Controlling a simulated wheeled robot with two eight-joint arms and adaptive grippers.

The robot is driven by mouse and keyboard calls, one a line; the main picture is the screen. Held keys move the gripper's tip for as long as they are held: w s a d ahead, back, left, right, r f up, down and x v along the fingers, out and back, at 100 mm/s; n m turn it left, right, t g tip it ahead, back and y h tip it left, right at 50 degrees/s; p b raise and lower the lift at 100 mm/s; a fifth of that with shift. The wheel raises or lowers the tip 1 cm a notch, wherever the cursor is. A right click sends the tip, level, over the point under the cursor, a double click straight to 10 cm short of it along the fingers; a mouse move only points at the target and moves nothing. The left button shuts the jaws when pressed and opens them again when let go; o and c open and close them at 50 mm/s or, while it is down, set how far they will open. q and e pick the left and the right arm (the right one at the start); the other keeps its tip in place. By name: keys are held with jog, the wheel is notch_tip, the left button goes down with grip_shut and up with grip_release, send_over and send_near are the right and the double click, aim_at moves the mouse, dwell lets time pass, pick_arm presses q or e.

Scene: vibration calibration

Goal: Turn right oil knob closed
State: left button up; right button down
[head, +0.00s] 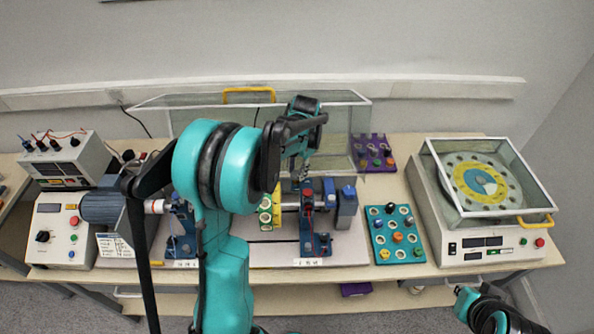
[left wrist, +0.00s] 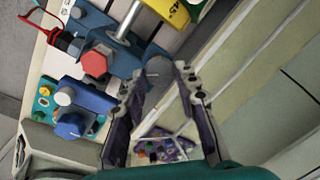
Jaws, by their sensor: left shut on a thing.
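The right bearing stand (head: 308,240) is blue and carries a red hexagonal knob (head: 307,193), which also shows in the left wrist view (left wrist: 95,64). My left gripper (head: 305,172) reaches down behind this stand. In the left wrist view its fingertips (left wrist: 164,66) are closed around a grey rounded piece (left wrist: 159,72) beside the blue stand, which looks like the right oil knob. The fingers partly cover it, and its turn position cannot be read. At the bottom right, part of my right arm shows near its gripper (head: 512,317); its fingers are not clear.
A blue block with a blue knob (head: 348,193) stands right of the bearing. A clear guard with a yellow handle (head: 248,91) stands behind. A motor (head: 103,207) is left.

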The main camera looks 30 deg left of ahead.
pick_arm(q)
jog(key=n, duration=0.5)
jog(key=shift+n+g+b, duration=0.3)
jog(key=shift+b, duration=0.05)
jog(key=n, duration=0.4)
jog(key=shift+w+n, duration=0.1)
jog(key=shift+n, duration=0.3)
jog(key=o, duration=1.2)
jog(key=shift+c, duration=0.2)
jog(key=shift+a, duration=0.1)
notch_tip(320, 180, up, 12)
jog(key=d, duration=0.1)
jog(key=shift+w, duration=0.45)
